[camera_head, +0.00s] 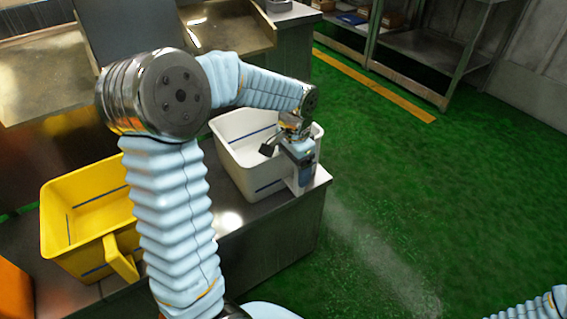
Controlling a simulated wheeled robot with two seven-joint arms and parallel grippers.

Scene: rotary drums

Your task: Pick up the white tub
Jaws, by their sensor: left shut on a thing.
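The white tub (236,166) stands upright on the right end of a grey metal table. It has blue lines on its inner walls, and its far right part is hidden behind my left arm and gripper. My left gripper (302,172) is at the tub's near right side and is shut on the tub there; the exact contact is small and partly hidden. My right gripper is not in view; only a piece of my right arm shows at the bottom right corner.
A yellow tub (62,245) stands on the same table (272,237) to the left, partly behind my left arm. Metal shelves (425,85) stand at the back right. The green floor (430,190) right of the table is clear.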

